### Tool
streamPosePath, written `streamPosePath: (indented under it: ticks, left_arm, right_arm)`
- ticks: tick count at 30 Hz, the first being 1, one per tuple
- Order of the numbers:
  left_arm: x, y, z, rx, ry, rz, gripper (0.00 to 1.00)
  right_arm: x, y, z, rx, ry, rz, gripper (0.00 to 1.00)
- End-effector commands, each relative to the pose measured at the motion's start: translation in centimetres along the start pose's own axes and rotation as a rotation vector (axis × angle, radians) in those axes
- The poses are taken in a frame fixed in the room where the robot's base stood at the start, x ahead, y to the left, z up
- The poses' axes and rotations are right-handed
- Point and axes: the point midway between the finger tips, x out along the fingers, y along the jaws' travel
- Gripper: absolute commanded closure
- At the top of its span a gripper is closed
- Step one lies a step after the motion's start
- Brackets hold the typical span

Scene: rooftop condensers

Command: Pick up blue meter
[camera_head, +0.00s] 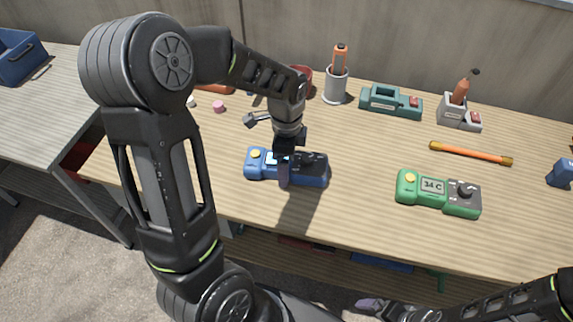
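The blue meter (311,172) lies on the wooden workbench, left of the middle. It has a yellow button on its left end, a lit screen and a dark knob area on the right. My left gripper (284,167) points down over the middle of it and covers part of the screen. One finger shows against the meter's near side; the far finger is hidden, so its grip is unclear. My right gripper (372,306) is low at the bottom, in front of the bench and away from the meter. Its opening cannot be made out.
A green meter (438,194) reading 34 C lies to the right. Behind stand a grey cup (336,86) with an orange-handled tool, a teal device (390,102) and a grey holder (459,114). An orange rod (470,153) lies at the right. Bare bench separates the two meters.

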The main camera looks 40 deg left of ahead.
Motion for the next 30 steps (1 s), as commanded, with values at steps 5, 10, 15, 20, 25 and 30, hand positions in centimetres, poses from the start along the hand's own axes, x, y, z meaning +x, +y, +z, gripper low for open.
streamPosePath:
  ticks: [5,10,15,20,25,30]
  left_arm:
    - [-0.03,-0.01,0.00,0.000,0.000,0.000,0.15]
    - [-0.04,-0.01,-0.01,0.000,0.000,0.000,0.15]
    - [-0.05,-0.01,-0.01,0.000,0.000,0.000,0.22]
    - [-0.05,-0.01,-0.01,0.000,0.000,0.000,0.35]
    - [-0.05,-0.01,-0.01,0.000,0.000,0.000,0.49]
    - [-0.05,-0.01,-0.01,0.000,0.000,0.000,0.63]
  right_arm:
    - [0.00,0.00,0.00,0.000,0.000,0.000,0.00]
    - [0.00,0.00,0.00,0.000,0.000,0.000,0.00]
    - [0.00,0.00,0.00,0.000,0.000,0.000,0.00]
    - [0.00,0.00,0.00,0.000,0.000,0.000,0.00]
    - [0.00,0.00,0.00,0.000,0.000,0.000,0.00]
    - [0.00,0.00,0.00,0.000,0.000,0.000,0.00]
